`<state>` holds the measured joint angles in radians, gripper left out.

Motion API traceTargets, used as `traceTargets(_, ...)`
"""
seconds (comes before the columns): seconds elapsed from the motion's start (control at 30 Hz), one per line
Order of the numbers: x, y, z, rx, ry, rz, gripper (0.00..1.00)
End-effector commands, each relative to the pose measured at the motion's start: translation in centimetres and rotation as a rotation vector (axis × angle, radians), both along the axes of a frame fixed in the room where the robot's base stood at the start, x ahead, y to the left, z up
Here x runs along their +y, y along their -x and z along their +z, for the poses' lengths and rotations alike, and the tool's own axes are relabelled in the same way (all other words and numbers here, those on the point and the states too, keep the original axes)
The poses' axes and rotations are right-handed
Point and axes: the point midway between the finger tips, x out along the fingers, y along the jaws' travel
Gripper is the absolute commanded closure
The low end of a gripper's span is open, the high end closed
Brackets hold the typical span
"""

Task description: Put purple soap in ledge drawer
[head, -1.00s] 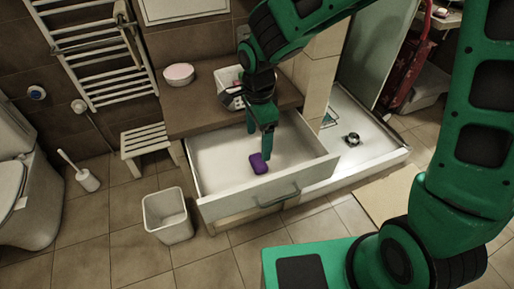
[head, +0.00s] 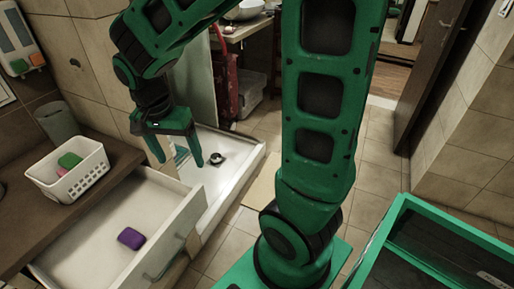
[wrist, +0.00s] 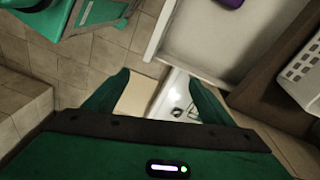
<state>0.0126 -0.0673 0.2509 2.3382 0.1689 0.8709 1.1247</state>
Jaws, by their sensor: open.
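The purple soap (head: 131,238) lies on the white floor of the open ledge drawer (head: 92,222), in its front part. It also shows at the top edge of the wrist view (wrist: 230,3), in the drawer (wrist: 205,40). My gripper (head: 180,163) is open and empty, with its fingers spread and pointing down. It is up and to the right of the soap in the head view, apart from it, around the drawer's far right side. In the wrist view nothing is between the fingers (wrist: 160,95) but floor and shower tray beyond.
The white shower tray (head: 232,178) with a drain lies beyond the drawer. A green-framed part (head: 440,245) is at lower right.

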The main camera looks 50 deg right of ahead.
Motion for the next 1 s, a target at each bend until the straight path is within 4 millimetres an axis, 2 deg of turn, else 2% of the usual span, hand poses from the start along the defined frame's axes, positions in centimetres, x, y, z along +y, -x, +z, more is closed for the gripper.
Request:
traceTargets(0.03,-2.9,1.4,0.9,0.005,0.006,0.028,0.23)
traceTargets(0.1,-6.2,3.7,1.9,0.02,0.005,0.086,0.23)
traceTargets(0.2,-10.1,7.4,2.8,0.042,-0.012,0.171,0.23)
traceTargets(0.33,-13.5,12.3,3.4,0.052,-0.055,0.284,0.23)
traceTargets(0.4,-14.5,14.5,3.5,0.051,-0.08,0.338,0.23)
traceTargets(0.5,-15.2,16.7,3.4,0.044,-0.109,0.398,0.23)
traceTargets(0.6,-15.3,18.0,3.3,0.039,-0.126,0.438,0.23)
traceTargets(1.0,-15.3,18.4,3.2,0.038,-0.132,0.459,0.23)
